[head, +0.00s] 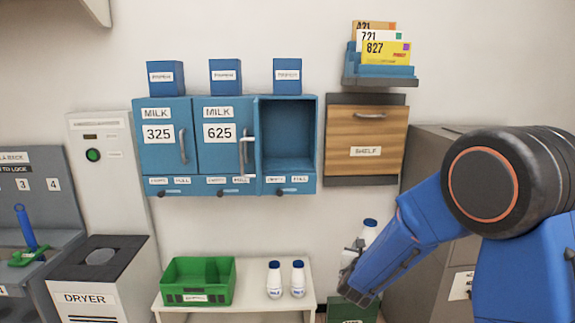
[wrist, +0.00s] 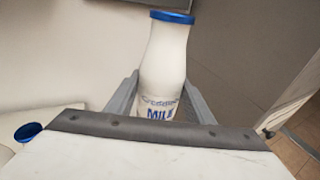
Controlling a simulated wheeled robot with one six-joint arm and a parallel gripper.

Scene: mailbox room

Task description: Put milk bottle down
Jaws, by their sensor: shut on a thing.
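A white milk bottle with a blue cap (wrist: 165,65) stands upright between the fingers of my gripper (wrist: 160,95) in the wrist view. In the head view the held bottle (head: 369,232) shows only its top, behind my arm. My gripper (head: 352,262) is shut on it, to the right of the white table and in front of the wall. Two more milk bottles (head: 274,280) (head: 298,279) stand side by side on the white table (head: 240,309), left of my gripper. The lower part of the held bottle is hidden.
A green crate (head: 197,282) sits on the table's left part. A dark green box (head: 352,310) is low beneath my gripper. Blue milk cabinets (head: 225,145) hang above, the right compartment open and empty-looking. A grey cabinet (head: 425,165) stands right, behind my arm.

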